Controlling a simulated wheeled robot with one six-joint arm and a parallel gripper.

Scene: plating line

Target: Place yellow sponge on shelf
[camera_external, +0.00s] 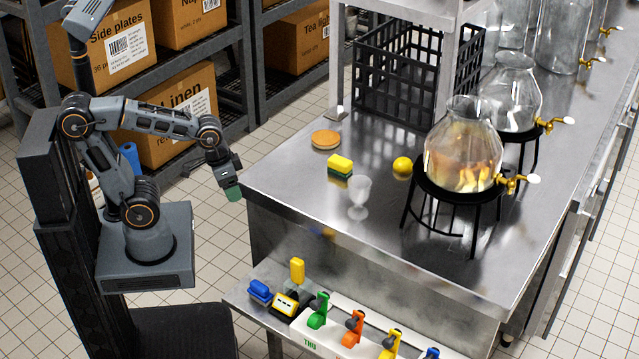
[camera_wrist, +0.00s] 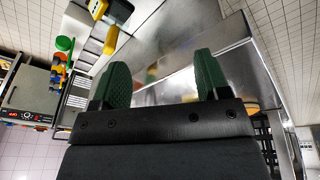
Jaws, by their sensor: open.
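The yellow sponge (camera_external: 340,163), with a dark green underside, lies flat on the steel counter (camera_external: 285,190) near its left end. My gripper (camera_external: 232,190) is left of the counter's edge, apart from the sponge. In the wrist view my gripper's two green fingers (camera_wrist: 164,80) stand wide apart with nothing between them. I cannot make out the sponge for sure there. A raised steel shelf (camera_external: 425,10) stands over the counter's back; a low ledge (camera_external: 245,295) runs along its front. A dark rack (camera_external: 232,35) with boxes stands behind.
Near the sponge are a round tan disc (camera_external: 326,139), a lemon (camera_external: 402,165) and a clear goblet (camera_external: 359,195). A glass dispenser (camera_external: 460,150) on a black stand is to the right. A black crate (camera_external: 400,75) stands behind. Tape dispensers and clips crowd the ledge.

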